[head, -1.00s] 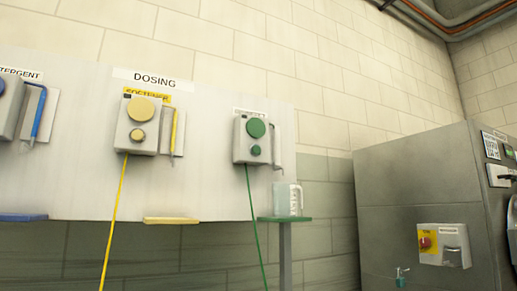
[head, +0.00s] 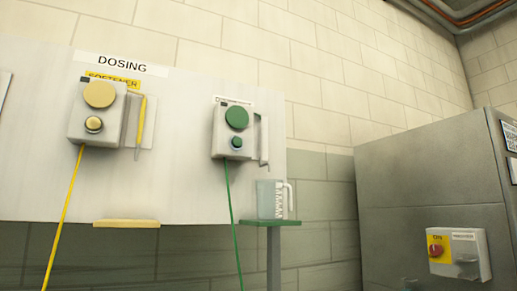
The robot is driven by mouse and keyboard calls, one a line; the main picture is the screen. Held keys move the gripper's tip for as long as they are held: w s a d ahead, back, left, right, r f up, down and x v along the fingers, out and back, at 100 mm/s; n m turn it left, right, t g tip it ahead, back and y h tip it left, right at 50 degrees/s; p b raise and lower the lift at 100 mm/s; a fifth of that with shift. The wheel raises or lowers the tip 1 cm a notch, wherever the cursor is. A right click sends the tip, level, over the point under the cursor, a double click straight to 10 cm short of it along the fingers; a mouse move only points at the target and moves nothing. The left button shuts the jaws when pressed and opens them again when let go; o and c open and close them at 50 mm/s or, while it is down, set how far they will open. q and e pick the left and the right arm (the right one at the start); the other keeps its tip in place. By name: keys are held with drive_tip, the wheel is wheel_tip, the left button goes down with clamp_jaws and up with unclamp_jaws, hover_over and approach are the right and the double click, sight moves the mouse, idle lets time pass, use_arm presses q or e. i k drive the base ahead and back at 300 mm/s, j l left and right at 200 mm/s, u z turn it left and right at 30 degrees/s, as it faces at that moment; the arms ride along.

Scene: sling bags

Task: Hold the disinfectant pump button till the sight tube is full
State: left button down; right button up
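The pump with the green parts (head: 233,131) hangs on the white dosing board. Its label is too blurred to read fully. It has a large green disc (head: 237,117) and a smaller round green button (head: 237,143) below it. A clear sight tube (head: 264,138) stands at its right side and looks empty, with no coloured fill visible. A green hose runs down from the pump. Neither of my grippers shows in the head view, so nothing touches the button in sight.
A yellow softener pump (head: 97,113) hangs to the left, above a yellow shelf (head: 126,223). A clear measuring jug (head: 271,199) stands on a green shelf (head: 285,223) below the green pump. A grey machine (head: 430,190) with a yellow and red switch box (head: 458,254) fills the right.

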sight(237, 141)
drive_tip(key=i+l, duration=0.5)
drive_tip(key=i+l+z, duration=0.1)
drive_tip(key=i+l, duration=0.4)
drive_tip(key=i, duration=0.2)
